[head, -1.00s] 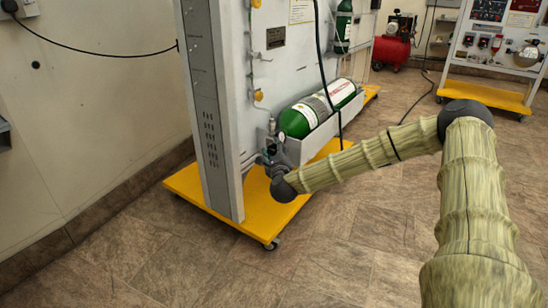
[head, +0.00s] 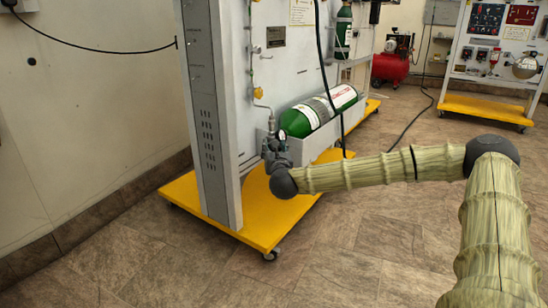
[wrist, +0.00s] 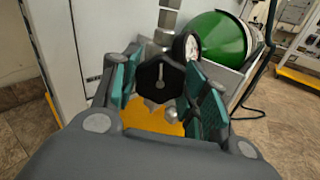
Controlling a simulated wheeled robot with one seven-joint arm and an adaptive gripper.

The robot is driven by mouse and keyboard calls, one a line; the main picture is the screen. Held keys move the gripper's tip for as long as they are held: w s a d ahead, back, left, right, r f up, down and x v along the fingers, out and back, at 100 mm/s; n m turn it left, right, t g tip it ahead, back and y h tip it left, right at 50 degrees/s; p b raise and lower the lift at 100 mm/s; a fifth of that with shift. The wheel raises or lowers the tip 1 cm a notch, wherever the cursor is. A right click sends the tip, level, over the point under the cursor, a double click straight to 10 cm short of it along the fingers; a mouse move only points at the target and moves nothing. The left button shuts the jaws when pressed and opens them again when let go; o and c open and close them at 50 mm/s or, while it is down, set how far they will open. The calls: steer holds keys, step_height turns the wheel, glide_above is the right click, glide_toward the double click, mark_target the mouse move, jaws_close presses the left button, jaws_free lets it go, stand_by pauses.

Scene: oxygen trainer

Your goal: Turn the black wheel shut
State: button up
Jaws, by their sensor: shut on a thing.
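The black wheel (wrist: 160,80) is a dark knob with a pale mark on its face, in the middle of the wrist view. In the head view my gripper (head: 272,150) is at the valve end of the green cylinder (head: 318,112), low on the grey panel stand. The wheel cannot be made out there. The cylinder also shows in the wrist view (wrist: 218,38), beside a round gauge (wrist: 187,48).
The panel stand (head: 209,120) rests on a yellow wheeled base (head: 262,222). A black hose (head: 325,70) hangs in front of the cylinder. A second stand (head: 490,105) and a red compressor (head: 389,67) are farther back. The floor in front is clear.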

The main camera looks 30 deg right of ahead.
steer(key=shift+f+m+b, duration=0.25)
steer(key=shift+m+b, duration=0.4)
steer(key=shift+m, duration=0.05)
steer(key=shift+r, duration=0.1)
steer(key=o, duration=1)
steer(key=shift+r, duration=0.1)
steer(key=v, duration=1.2)
steer(key=shift+a, duration=0.1)
